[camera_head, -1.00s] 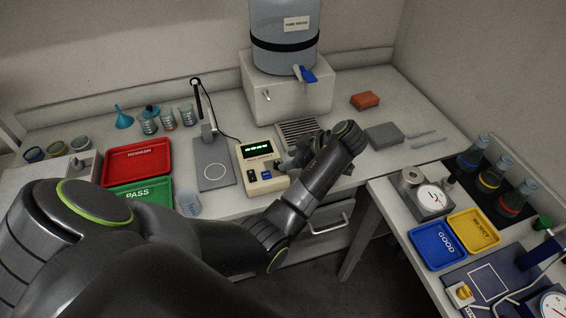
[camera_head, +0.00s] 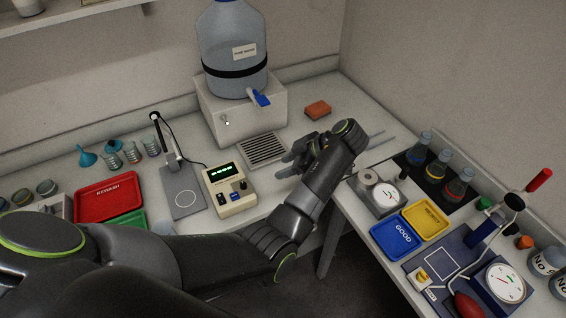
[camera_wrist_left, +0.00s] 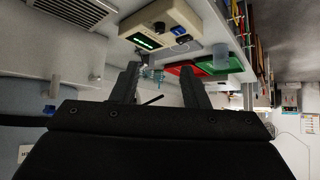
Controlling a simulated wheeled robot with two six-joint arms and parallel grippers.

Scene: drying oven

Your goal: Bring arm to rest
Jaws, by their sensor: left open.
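My left arm comes in from the left in the head view and reaches across the front of the bench. Its gripper (camera_head: 292,160) is above the bench, right of the beige meter with the green display (camera_head: 234,189) and close to the metal drain grille (camera_head: 262,150). In the left wrist view the two fingers of the left gripper (camera_wrist_left: 160,82) stand apart with nothing between them. The beige meter also shows there (camera_wrist_left: 160,28), beyond the fingers. My right gripper is in neither view.
A red tray (camera_head: 108,197) and a green tray lie at the left. A water bottle (camera_head: 232,50) stands on a white box at the back. The right bench holds blue (camera_head: 396,236) and yellow (camera_head: 426,219) trays, flasks (camera_head: 439,163) and a gauge device (camera_head: 505,283).

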